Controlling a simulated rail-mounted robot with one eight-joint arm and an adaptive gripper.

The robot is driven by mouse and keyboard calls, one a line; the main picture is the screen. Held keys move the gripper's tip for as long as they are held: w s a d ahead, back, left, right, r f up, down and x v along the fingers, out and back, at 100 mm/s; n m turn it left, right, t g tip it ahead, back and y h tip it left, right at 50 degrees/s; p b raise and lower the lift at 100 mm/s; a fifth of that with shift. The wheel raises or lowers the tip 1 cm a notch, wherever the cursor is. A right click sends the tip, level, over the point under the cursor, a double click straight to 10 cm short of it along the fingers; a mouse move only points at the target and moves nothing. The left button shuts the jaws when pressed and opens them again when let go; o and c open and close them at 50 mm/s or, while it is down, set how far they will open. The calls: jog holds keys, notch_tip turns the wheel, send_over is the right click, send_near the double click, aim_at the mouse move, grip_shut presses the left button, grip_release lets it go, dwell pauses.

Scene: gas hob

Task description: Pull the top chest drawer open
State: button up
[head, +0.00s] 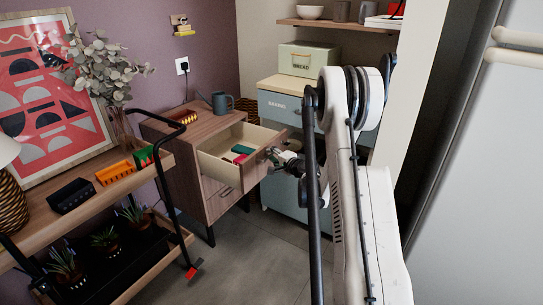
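The wooden chest (190,150) stands left of centre against the wall, on dark legs. Its top drawer (212,164) is pulled well out, and its pale inside shows a red item (241,158) and a green item (243,149). The drawer below (222,207) looks shut. My gripper (272,154) is at the outer side of the top drawer's front, close to it or touching. The handle and fingertips are too small and hidden to tell whether the gripper is closed on anything.
A shelf trolley (104,190) with small boxes and plants stands at the left. A blue-grey cabinet (275,107) with a bread box (308,59) is behind my arm. A blue watering can (222,103) sits on the chest. Floor in front of the chest is clear.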

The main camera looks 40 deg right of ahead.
jog(key=s+r, duration=0.2)
jog(key=s, duration=0.9)
jog(key=shift+s+a+r, duration=0.15)
jog(key=shift+s, duration=0.25)
jog(key=s+a+r+n+g+y, duration=0.2)
jog(key=a+r+n, duration=0.2)
jog(key=a+r, duration=0.55)
jog(key=s+a+r+n+g+y, duration=0.1)
jog(key=s+a+r+n+g, duration=0.3)
jog(key=a, duration=1.1)
jog(key=s+a+r+n+g+h, duration=0.1)
jog(key=s+a+n, duration=0.5)
jog(key=s, duration=0.6)
jog(key=s+a+r+n+g+h, duration=0.15)
jog(key=s+a+n, duration=0.25)
jog(key=s+a, duration=0.55)
notch_tip(320, 180, up, 15)
jog(key=s+d+p, duration=0.1)
jog(key=d+p, duration=0.1)
jog(key=p, duration=1.3)
jog(key=shift+s+d+r+m, duration=0.2)
jog(key=shift+s+m, duration=0.1)
jog(key=shift+s, duration=0.1)
